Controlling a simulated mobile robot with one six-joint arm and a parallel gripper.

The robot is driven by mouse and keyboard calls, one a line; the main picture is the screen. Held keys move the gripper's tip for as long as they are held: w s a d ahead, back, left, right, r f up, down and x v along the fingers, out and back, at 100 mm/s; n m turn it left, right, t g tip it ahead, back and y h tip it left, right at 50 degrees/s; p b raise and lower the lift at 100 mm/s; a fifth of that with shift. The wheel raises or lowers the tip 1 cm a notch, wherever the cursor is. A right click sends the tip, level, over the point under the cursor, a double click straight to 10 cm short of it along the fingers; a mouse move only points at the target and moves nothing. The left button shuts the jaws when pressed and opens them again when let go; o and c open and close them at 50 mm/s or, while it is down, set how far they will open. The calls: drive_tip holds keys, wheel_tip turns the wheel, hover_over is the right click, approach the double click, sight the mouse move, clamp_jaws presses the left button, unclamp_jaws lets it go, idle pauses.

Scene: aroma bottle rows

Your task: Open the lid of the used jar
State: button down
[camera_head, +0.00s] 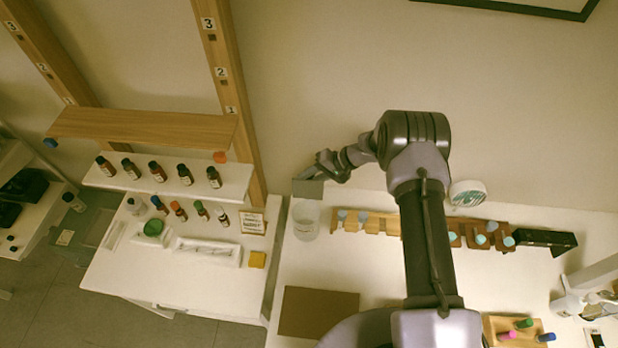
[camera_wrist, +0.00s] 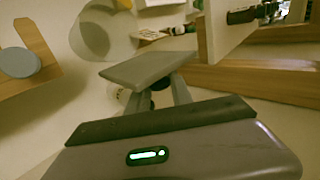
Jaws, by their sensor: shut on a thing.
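The used jar (camera_head: 305,222) is a clear, whitish round container at the left end of the white counter. A flat grey square lid (camera_head: 308,188) is at its top rim in the head view; I cannot tell whether they touch. My gripper (camera_head: 325,176) is shut on this lid, coming from the right. In the wrist view the grey lid (camera_wrist: 150,67) lies across the fingertips of my gripper (camera_wrist: 152,92). A translucent round vessel, apparently the jar (camera_wrist: 105,30), shows just beyond it, partly cut off by the top edge.
A wooden rack (camera_head: 372,223) with blue-capped items stands right of the jar. A brown mat (camera_head: 318,312) lies in front. Left, beyond a wooden post (camera_head: 232,100), a shelf (camera_head: 120,181) holds several dark bottles. A wooden block (camera_head: 518,331) with coloured caps is lower right.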

drive_tip(key=shift+f+g, duration=0.15)
drive_tip(key=shift+g, duration=0.15)
drive_tip(key=c, duration=1.2)
unclamp_jaws()
drive_tip(key=b+v, duration=0.1)
drive_tip(key=v, duration=1.6)
drive_tip(key=shift+s+d+r, duration=0.1)
drive_tip(key=shift+d+r, duration=0.05)
drive_tip(key=shift+r, duration=0.1)
